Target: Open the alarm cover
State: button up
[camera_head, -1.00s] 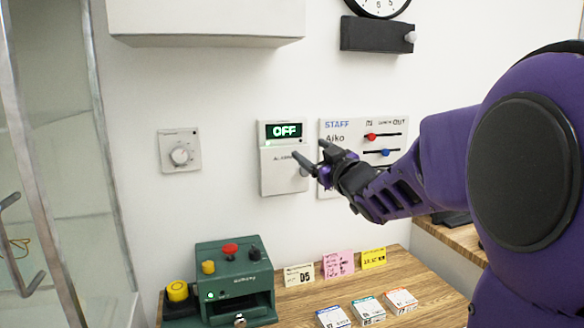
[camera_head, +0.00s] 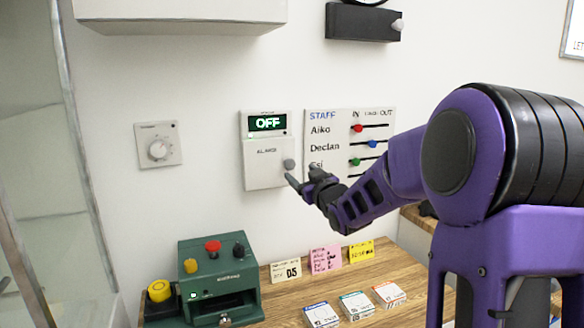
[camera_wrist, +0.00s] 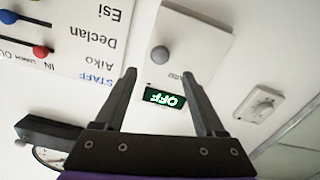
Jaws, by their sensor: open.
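The alarm box (camera_head: 266,150) is white and hangs on the wall, with a green-lit "OFF" display (camera_head: 268,123) at its top. Its cover (camera_head: 262,174), labelled as an alarm, looks shut below the display and has a round grey knob (camera_head: 289,164) near its right edge. My gripper (camera_head: 301,175) is open and empty, its fingertips just below and right of the knob in the head view. In the wrist view, turned upside down, the knob (camera_wrist: 160,55) appears between and beyond the fingertips (camera_wrist: 159,75). I cannot tell the remaining gap to it.
A staff board (camera_head: 345,118) with coloured sliders hangs close at the right, partly behind my gripper. A dial (camera_head: 158,149) is on the wall at left. Below, a wooden desk (camera_head: 285,311) holds a green machine (camera_head: 218,275) and small cards. A white cabinet (camera_head: 180,12) overhangs above.

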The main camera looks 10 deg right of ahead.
aim_at(291, 165)
jog(key=w, duration=0.3)
jog(key=w+a, duration=0.1)
jog(key=w, duration=0.3)
jog(key=shift+a, duration=0.2)
jog(key=shift+s, duration=0.1)
grip_shut()
dwell(1.0)
